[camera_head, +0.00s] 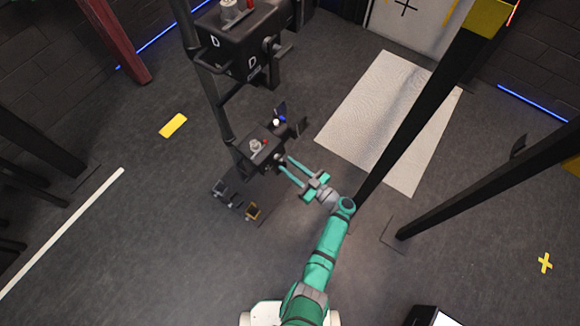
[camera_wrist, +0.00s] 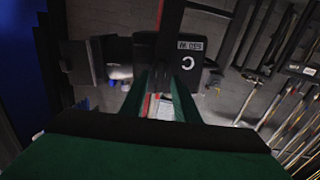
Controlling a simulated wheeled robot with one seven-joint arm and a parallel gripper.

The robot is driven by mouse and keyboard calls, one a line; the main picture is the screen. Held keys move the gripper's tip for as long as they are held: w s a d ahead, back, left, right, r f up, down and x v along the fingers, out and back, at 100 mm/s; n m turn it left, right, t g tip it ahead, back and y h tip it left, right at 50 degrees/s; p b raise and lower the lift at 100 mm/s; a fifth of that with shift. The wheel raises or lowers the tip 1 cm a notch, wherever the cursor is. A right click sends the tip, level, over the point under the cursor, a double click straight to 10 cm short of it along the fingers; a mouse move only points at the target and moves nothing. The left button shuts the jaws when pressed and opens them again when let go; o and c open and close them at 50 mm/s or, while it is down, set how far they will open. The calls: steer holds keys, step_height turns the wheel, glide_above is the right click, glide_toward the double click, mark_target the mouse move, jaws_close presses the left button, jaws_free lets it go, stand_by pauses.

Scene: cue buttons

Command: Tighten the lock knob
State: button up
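A small grey knob (camera_head: 279,158) sticks out from the right side of the lower black box (camera_head: 262,154) on the post; I take it for the lock knob. My gripper (camera_head: 285,164) points at that side, its two green fingers apart, with the tips close to the knob. Whether they touch it I cannot tell. In the wrist view my gripper (camera_wrist: 160,88) shows a gap between its fingers, with red and pale parts seen through it.
A similar upper box marked D (camera_head: 240,40) hangs on the same post. Dark flaps (camera_head: 298,126) stand behind the lower box, and small units (camera_head: 235,204) sit below it. A slanting black post (camera_head: 415,120) rises right of my arm. Open floor lies to the left.

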jaws_close()
